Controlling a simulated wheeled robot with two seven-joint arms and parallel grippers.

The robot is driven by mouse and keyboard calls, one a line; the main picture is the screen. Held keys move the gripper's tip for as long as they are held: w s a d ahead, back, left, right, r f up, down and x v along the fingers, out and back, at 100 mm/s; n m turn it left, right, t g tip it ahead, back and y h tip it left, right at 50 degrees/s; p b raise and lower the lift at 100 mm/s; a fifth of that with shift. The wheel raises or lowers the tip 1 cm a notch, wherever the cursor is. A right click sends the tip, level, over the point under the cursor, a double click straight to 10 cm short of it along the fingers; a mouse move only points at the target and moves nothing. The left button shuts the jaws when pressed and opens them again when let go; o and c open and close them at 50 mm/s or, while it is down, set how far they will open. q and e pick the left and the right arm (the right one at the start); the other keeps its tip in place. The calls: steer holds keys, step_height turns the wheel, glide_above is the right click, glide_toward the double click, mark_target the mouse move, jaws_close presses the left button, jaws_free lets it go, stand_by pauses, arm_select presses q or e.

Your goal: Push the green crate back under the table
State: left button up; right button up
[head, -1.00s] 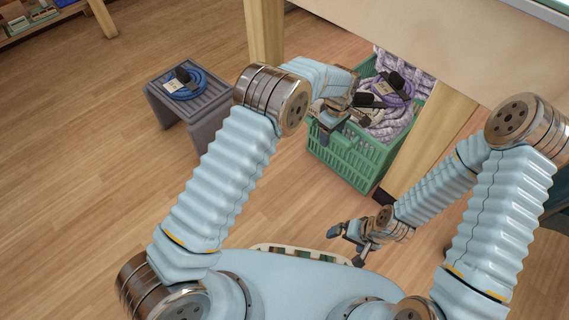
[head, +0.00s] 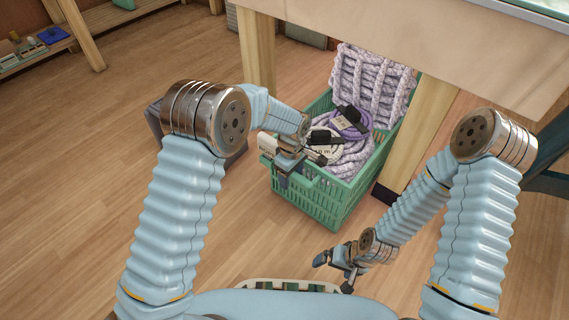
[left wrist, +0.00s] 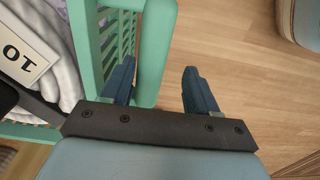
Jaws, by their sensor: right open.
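The green crate (head: 316,202) stands on the floor at the table's near edge. Its near part sticks out, and its far part is under the tabletop. Thick pale lilac rope (head: 372,85) fills it, with a purple cable coil (head: 349,123) and a white labelled coil (head: 324,143) on top. My left gripper (head: 292,172) is at the crate's near-left rim. In the left wrist view its fingers (left wrist: 160,90) are apart, one on each side of the green rim (left wrist: 155,50); contact is unclear. My right gripper (head: 342,268) is open and empty, low in front of the crate.
The table (head: 440,45) has a wooden leg (head: 423,125) close to the crate's right side and another leg (head: 257,55) at the left. A grey stool (head: 236,160) is mostly hidden behind my left arm. Floor at the left is clear.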

arm_select(q)
steer(key=r, duration=0.5)
steer(key=r+p, duration=0.1)
steer(key=r, duration=0.1)
steer(key=shift+w+d+r, duration=0.15)
steer(key=shift+w+r, duration=0.1)
steer(key=shift+r, duration=0.15)
